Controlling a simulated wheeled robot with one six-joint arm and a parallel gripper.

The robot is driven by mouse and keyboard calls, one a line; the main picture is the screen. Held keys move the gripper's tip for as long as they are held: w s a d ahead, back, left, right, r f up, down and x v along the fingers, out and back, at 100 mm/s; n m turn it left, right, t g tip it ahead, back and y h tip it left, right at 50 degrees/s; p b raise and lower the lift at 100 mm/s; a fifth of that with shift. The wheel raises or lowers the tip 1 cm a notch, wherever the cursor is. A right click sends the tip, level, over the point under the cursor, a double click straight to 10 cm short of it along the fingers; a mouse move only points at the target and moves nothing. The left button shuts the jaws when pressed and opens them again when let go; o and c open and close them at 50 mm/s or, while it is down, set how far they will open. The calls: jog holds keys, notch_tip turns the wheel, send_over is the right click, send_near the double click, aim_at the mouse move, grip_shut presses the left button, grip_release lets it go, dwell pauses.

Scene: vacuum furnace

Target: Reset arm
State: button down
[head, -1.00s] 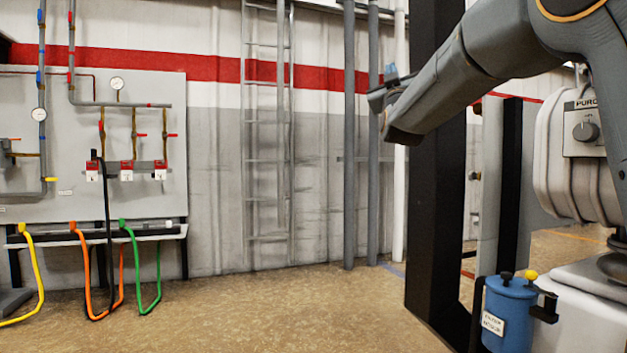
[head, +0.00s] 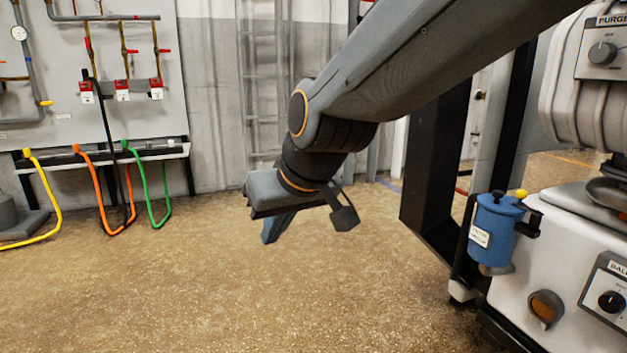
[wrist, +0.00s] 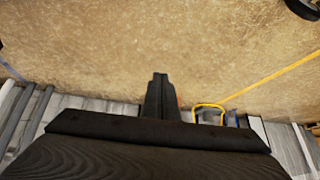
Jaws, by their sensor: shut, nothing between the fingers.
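My gripper (head: 277,226) hangs below my bent arm in the middle of the head view, over open floor. In the wrist view my gripper (wrist: 160,77) shows as two dark fingers close together, pointing at the bare floor. It is shut and holds nothing. Part of the gripper is hidden behind its own housing in the head view.
A gas panel (head: 95,75) with yellow, orange and green hoses is on the left wall. A ladder (head: 262,60) stands behind my arm. A black post (head: 437,150), a blue canister (head: 490,230) and a white machine (head: 560,270) are at right. The floor (head: 250,300) is clear.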

jog(key=s+d+f+g+h+p, duration=0.1)
jog(key=s+d+f+g, duration=0.15)
jog(key=s, duration=0.45)
jog(key=s+d+f+g+h, duration=0.1)
jog(key=s+f, duration=0.2)
jog(key=s, duration=0.4)
jog(key=s+d+f+g+h+p, duration=0.1)
jog(key=s+d+f+g, duration=0.1)
jog(key=s, duration=0.5)
jog(key=d+r+m+p, duration=0.3)
jog(key=d+r+p, duration=0.7)
jog(key=r+p, duration=0.4)
jog(key=d+r+m+h+p, duration=0.1)
jog(key=d+r+m+p, duration=0.2)
jog(key=d+r+p, duration=0.7)
notch_tip(320, 180, up, 4)
jog(key=p, duration=1.2)
jog(key=shift+w+d+p, duration=0.3)
jog(key=shift+d+p, duration=0.05)
jog(key=shift+p, duration=0.05)
